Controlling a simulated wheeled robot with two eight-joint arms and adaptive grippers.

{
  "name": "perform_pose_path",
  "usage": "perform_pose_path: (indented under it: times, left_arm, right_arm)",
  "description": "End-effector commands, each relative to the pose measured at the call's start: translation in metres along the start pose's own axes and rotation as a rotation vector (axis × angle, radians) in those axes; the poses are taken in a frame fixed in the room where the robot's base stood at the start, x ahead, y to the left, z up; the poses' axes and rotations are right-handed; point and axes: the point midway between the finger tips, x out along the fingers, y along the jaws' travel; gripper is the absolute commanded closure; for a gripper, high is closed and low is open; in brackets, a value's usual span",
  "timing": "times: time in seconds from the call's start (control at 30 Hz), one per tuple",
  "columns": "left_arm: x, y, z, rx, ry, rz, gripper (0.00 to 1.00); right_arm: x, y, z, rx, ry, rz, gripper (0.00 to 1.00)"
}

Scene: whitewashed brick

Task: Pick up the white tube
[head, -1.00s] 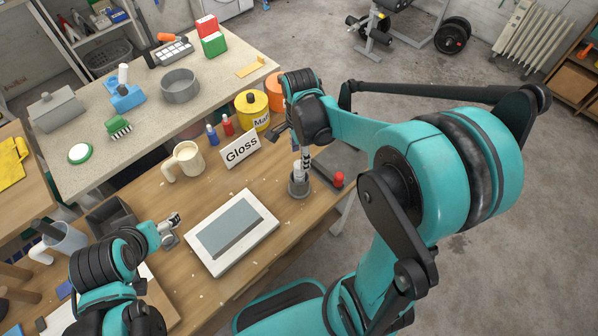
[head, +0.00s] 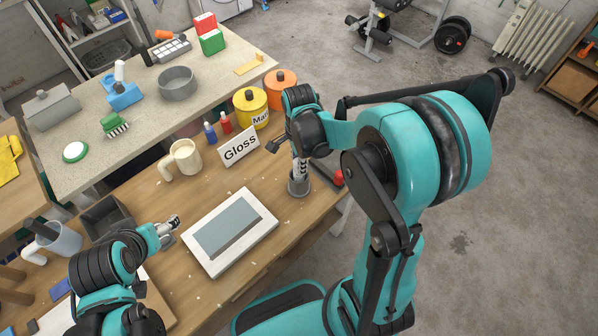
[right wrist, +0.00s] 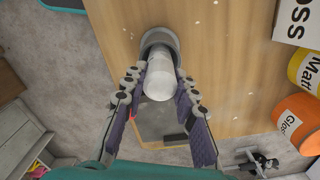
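The white tube (right wrist: 157,80) stands upright in a grey round holder (right wrist: 160,40) in the right wrist view. My right gripper (right wrist: 162,72) points down at it with a finger on each side of its upper part. The fingers look open, with narrow gaps beside the tube; contact is not clear. In the head view the holder (head: 298,187) stands near the table's right edge, and my right gripper (head: 300,165) hides much of the tube. My left gripper (head: 173,223) is left of the framed panel, and I cannot see whether it is open.
The white-framed panel (head: 263,228) lies mid-table. A Gloss sign (head: 239,147), a cream mug (head: 184,158) and red and blue bottles (head: 210,132) stand behind it. Yellow (head: 250,107) and orange (head: 281,83) paint cans are near the right gripper. A red-topped object (head: 338,177) is right of the holder.

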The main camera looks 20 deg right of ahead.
Motion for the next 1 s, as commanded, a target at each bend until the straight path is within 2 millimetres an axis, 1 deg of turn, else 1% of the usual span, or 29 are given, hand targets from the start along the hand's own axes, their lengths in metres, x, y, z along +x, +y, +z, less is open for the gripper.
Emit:
perform_pose_path:
  times: [0.17,0.27,0.37,0.6,0.7,0.83,1.0]
  left_arm:
    - [0.0,0.0,0.0,0.0,0.0,0.0,0.21]
    - [-0.001,0.0,-0.001,0.0,0.0,0.0,0.21]
    - [-0.006,0.0,-0.004,0.0,0.0,0.0,0.21]
    - [-0.021,0.0,-0.015,0.0,0.0,0.0,0.21]
    - [-0.025,0.0,-0.018,0.0,0.0,0.0,0.21]
    - [-0.027,0.0,-0.019,0.0,0.0,0.0,0.21]
    - [-0.027,0.0,-0.019,0.0,0.0,0.0,0.21]
  right_arm:
    - [0.0,0.0,0.0,0.0,0.0,0.0,1.0]
    - [-0.004,0.0,0.0,0.0,0.0,0.0,1.0]
    - [-0.017,0.0,0.0,0.0,0.0,0.0,1.0]
    - [-0.068,0.0,0.0,0.0,0.0,0.0,1.0]
    - [-0.085,0.0,0.0,0.0,0.0,0.0,1.0]
    - [-0.097,0.0,0.0,0.0,0.0,0.0,1.0]
    - [-0.101,0.0,0.0,0.0,0.0,0.0,1.0]
